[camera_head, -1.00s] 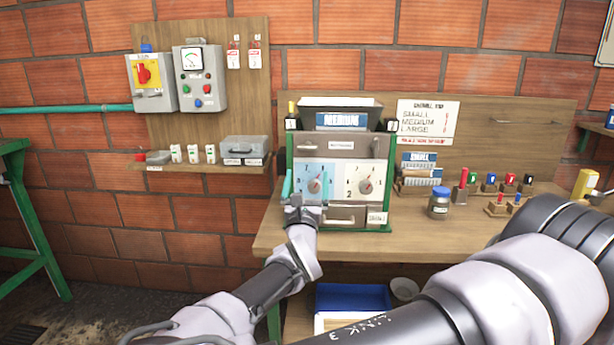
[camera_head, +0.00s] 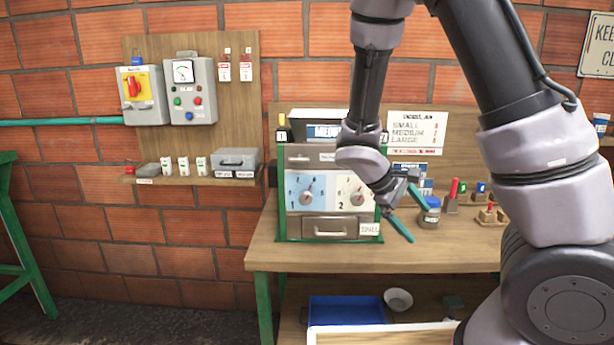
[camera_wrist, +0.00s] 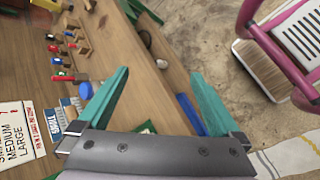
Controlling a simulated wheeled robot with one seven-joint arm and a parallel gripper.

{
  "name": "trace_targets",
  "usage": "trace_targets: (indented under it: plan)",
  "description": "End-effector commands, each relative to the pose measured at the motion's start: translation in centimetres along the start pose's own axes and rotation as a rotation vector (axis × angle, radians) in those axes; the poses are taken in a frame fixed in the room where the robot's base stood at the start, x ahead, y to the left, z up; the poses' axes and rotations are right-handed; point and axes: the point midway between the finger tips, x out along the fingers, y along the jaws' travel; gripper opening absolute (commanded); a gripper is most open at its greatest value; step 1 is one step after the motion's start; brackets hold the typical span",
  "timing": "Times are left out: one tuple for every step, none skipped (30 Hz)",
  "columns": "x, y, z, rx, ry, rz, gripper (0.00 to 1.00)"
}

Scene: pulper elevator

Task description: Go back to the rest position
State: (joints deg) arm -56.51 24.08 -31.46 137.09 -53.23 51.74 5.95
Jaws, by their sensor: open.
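My gripper (camera_head: 408,213) is in front of the bench, to the right of the grey pulper machine (camera_head: 330,222). Its two teal fingers are spread apart with nothing between them, and point down and to the right. In the wrist view my gripper (camera_wrist: 155,105) also shows open and empty, over the bench edge and the floor. My arm is raised and folded, and hides part of the machine's top and the sign board. The machine shows a blue dial panel (camera_head: 305,190) marked 1 and a white one marked 2, with a drawer (camera_head: 330,228) below.
A jar with a blue lid (camera_head: 429,212) stands close by my fingers. Colored-handled blocks (camera_head: 453,195) stand further right on the bench (camera_head: 300,258). A blue tray (camera_head: 345,310) and a bowl (camera_head: 398,299) sit below. A pink-framed thing (camera_wrist: 275,45) stands on the floor.

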Motion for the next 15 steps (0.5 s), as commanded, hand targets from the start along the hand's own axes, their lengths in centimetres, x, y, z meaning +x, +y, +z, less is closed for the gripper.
trace_targets:
  plan:
    - [-0.6, 0.4, 0.8, 0.078, 0.025, -0.081, 1.00]
    - [-1.0, 0.5, 1.3, 0.120, 0.038, -0.125, 1.00]
    - [-1.6, 0.7, 1.9, 0.177, 0.056, -0.184, 1.00]
    - [-2.1, 0.9, 2.3, 0.219, 0.071, -0.226, 1.00]
    - [-2.6, 1.1, 2.7, 0.261, 0.086, -0.266, 1.00]
    - [-3.4, 1.4, 3.3, 0.318, 0.109, -0.318, 1.00]
    - [-4.0, 1.7, 3.8, 0.360, 0.126, -0.356, 1.00]
    - [-4.6, 2.0, 4.2, 0.403, 0.145, -0.393, 1.00]
    - [-5.5, 2.5, 4.9, 0.460, 0.170, -0.440, 1.00]
    - [-6.2, 2.8, 5.4, 0.501, 0.190, -0.474, 1.00]
    - [-6.8, 3.2, 5.9, 0.543, 0.211, -0.506, 1.00]
    - [-7.8, 3.6, 6.6, 0.598, 0.240, -0.548, 1.00]
    - [-8.5, 4.0, 7.2, 0.639, 0.263, -0.576, 1.00]
    - [-9.3, 4.4, 7.8, 0.680, 0.287, -0.604, 1.00]
    - [-10.3, 4.9, 8.6, 0.734, 0.320, -0.638, 1.00]
